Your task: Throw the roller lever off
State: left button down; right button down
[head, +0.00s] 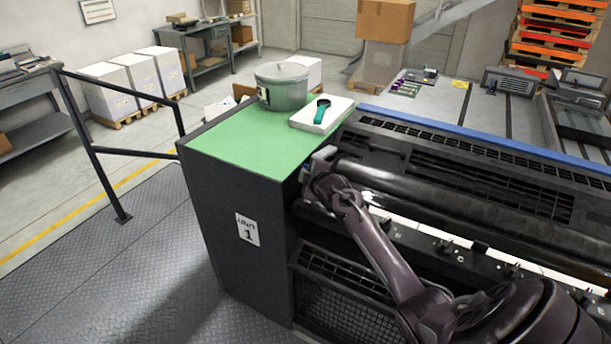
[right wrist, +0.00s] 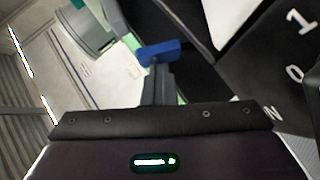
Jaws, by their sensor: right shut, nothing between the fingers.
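My right arm comes in from the lower right in the head view, and its gripper (head: 318,172) is at the left end of the dark rollers, beside the green-topped cabinet. In the right wrist view the gripper's grey fingers (right wrist: 156,86) are shut together with nothing between them. A blue piece, apparently the roller lever's handle (right wrist: 160,52), shows just past the fingertips. I cannot tell whether they touch. White marks "1" (right wrist: 299,21) and "0" (right wrist: 294,73) are on a dark panel at the right. The lever's base is hidden. My left gripper is not in view.
The green cabinet top (head: 225,140) holds a grey metal pot (head: 282,90) and a white block (head: 303,116) with a teal-handled tool on it. The ink unit's dark rollers (head: 420,190) run to the right. A black railing (head: 120,150) stands at the left. The floor left of the cabinet is clear.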

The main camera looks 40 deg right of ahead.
jog(key=shift+d+r, duration=0.15)
jog(key=shift+d, duration=0.15)
jog(key=shift+a+b+v, duration=0.15)
jog(key=shift+b+v, duration=0.2)
jog(key=shift+v, duration=1.6)
jog(key=shift+a+b+v, duration=0.1)
jog(key=shift+b+v, duration=0.25)
jog(key=shift+v, duration=1.65)
jog(key=shift+f, duration=0.25)
